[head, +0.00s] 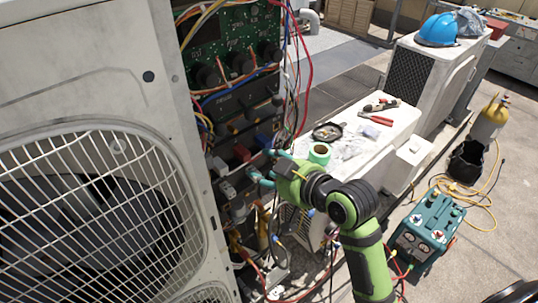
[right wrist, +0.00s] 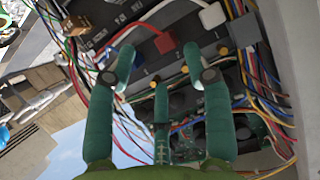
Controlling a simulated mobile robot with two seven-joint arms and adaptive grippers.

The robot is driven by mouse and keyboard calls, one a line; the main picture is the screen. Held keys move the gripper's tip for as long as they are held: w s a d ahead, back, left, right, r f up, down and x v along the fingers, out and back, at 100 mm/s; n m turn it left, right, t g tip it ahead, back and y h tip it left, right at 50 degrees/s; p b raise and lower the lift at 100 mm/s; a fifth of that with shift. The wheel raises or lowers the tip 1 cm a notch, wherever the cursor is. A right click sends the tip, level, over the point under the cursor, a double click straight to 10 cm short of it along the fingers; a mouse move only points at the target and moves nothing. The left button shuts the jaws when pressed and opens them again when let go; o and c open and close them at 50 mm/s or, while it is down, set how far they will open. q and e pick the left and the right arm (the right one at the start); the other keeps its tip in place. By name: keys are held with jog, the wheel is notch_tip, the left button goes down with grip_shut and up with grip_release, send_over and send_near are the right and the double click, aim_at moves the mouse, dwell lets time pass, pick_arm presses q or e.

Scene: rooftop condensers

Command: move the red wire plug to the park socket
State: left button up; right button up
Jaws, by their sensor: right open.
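The red wire plug (right wrist: 166,43) is a small red block with a red wire, seated in a dark terminal strip (right wrist: 193,26) in the right wrist view. In the head view the red plug (head: 241,153) sits low in the open unit, just left of my right gripper (head: 259,164). In the right wrist view my right gripper (right wrist: 159,58) is open, its green fingers spread either side of the plug's line. I cannot tell whether they touch anything. No park socket can be told apart by its label. My left gripper is not in view.
A green circuit board (head: 228,40) and loose coloured wires hang close around the gripper. A blue plug (head: 264,138) is nearby. The fan grille (head: 90,215) stands at left. A white unit (head: 372,145) with tools and tape is behind my right arm. A teal gauge box (head: 428,228) stands on the ground.

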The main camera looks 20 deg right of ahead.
aim_at(248, 156)
jog(key=w, duration=0.1)
jog(key=w+a+p, duration=0.1)
jog(key=w, duration=0.1)
jog(key=w+a+f+p, duration=0.1)
jog(key=w, duration=0.1)
jog(key=shift+a, duration=0.2)
jog(key=shift+w+a+f, duration=0.1)
jog(key=shift+w+f, duration=0.1)
jog(key=shift+w, duration=0.2)
jog(key=shift+c, duration=0.4)
grip_shut()
